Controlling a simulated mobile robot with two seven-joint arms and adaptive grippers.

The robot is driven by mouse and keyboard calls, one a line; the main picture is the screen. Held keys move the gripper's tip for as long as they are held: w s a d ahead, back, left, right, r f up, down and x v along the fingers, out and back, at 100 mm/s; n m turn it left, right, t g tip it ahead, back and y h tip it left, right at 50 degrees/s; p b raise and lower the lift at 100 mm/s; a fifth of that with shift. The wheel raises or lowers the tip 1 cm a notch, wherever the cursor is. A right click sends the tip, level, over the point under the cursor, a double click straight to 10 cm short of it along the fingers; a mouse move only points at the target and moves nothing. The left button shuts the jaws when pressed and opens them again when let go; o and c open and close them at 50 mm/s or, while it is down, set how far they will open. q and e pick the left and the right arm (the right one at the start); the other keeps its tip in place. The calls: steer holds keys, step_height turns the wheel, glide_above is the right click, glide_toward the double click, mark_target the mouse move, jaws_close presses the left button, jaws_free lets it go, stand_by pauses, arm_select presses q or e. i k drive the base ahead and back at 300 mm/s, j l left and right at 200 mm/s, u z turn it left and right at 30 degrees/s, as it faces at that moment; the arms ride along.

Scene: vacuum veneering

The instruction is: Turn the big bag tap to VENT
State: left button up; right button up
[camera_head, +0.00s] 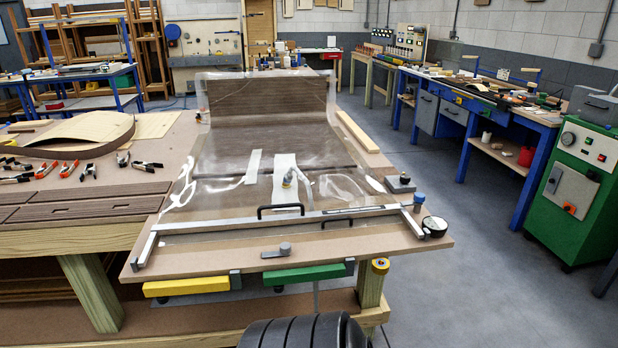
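A large clear vacuum bag (215,150) lies over dark veneer on the bench, its far part curving up. A hose fitting (289,178) sits on the bag over a pale strip. A small grey tap-like knob (285,249) is on the board's front edge. Another grey block with a knob (400,183) sits at the right edge, near a blue-capped part (419,199) and a round gauge (434,226). I cannot tell which is the big bag tap, and no VENT marking is readable. Neither gripper is in view.
A metal closing bar (190,228) with black handles crosses the bag's near end. Yellow (187,286) and green (305,274) bars hang under the front edge. Several clamps (88,171) lie left. A green machine (577,190) stands right; the floor between is clear.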

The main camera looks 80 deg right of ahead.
mark_target(404, 179)
steer(key=z, duration=3.35)
